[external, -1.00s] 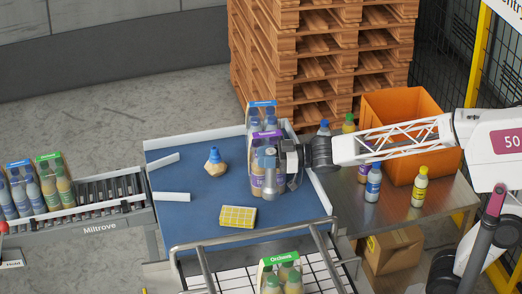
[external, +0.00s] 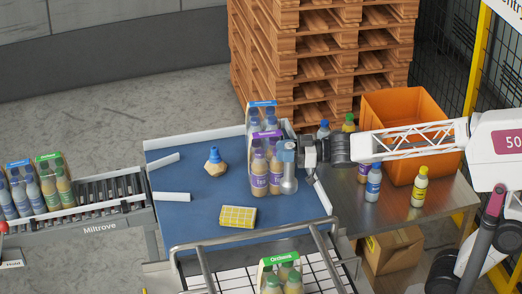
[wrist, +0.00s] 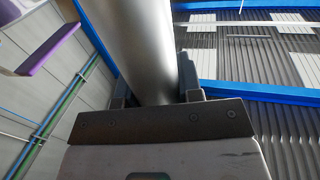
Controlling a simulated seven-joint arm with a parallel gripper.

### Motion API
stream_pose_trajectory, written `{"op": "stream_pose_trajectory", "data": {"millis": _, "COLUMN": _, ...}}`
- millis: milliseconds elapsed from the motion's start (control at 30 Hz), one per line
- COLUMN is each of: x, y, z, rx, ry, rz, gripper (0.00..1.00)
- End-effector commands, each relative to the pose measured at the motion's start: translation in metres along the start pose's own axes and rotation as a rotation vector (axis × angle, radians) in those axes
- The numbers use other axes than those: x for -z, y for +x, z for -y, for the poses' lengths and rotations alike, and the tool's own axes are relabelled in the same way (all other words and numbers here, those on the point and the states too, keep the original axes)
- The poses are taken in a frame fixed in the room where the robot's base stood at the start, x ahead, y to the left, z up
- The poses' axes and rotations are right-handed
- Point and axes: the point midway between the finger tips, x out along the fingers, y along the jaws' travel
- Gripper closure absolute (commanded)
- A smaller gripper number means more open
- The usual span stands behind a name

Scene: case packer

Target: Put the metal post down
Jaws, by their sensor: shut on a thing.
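The metal post (external: 288,182) is a grey cylinder, upright near the right edge of the blue table surface (external: 190,215). My gripper (external: 301,152) is shut on its upper part, reaching in from the right. I cannot tell whether the post's foot touches the surface. In the wrist view the post (wrist: 142,45) is a large shiny tube between the fingers of my gripper (wrist: 155,92). Its far end is out of that view.
A purple-topped bottle pack (external: 259,178) stands close left of the post, a blue-topped pack (external: 253,117) behind it. A tan blue-capped bottle (external: 214,165) and yellow block (external: 238,216) are further left. A white rail (external: 322,196) and steel table (external: 395,218) lie right.

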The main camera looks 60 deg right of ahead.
Motion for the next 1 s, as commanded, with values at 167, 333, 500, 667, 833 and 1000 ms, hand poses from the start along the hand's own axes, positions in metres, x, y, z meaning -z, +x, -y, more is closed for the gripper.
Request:
{"op": "stream_pose_trajectory", "data": {"millis": 167, "x": -0.025, "y": 0.0, "z": 0.0, "rx": 0.0, "ry": 0.001, "rz": 0.003, "gripper": 1.0}}
{"op": "stream_pose_trajectory", "data": {"millis": 333, "x": -0.045, "y": 0.0, "z": 0.0, "rx": -0.001, "ry": 0.001, "rz": 0.002, "gripper": 1.0}}
{"op": "stream_pose_trajectory", "data": {"millis": 500, "x": -0.051, "y": 0.0, "z": 0.0, "rx": 0.0, "ry": -0.001, "rz": -0.001, "gripper": 1.0}}
{"op": "stream_pose_trajectory", "data": {"millis": 667, "x": -0.052, "y": 0.0, "z": 0.0, "rx": 0.0, "ry": -0.001, "rz": -0.001, "gripper": 1.0}}
{"op": "stream_pose_trajectory", "data": {"millis": 833, "x": -0.053, "y": 0.0, "z": 0.0, "rx": 0.0, "ry": 0.0, "rz": 0.0, "gripper": 1.0}}
{"op": "stream_pose_trajectory", "data": {"millis": 1000, "x": -0.068, "y": 0.0, "z": 0.0, "rx": -0.001, "ry": 0.001, "rz": 0.003, "gripper": 1.0}}
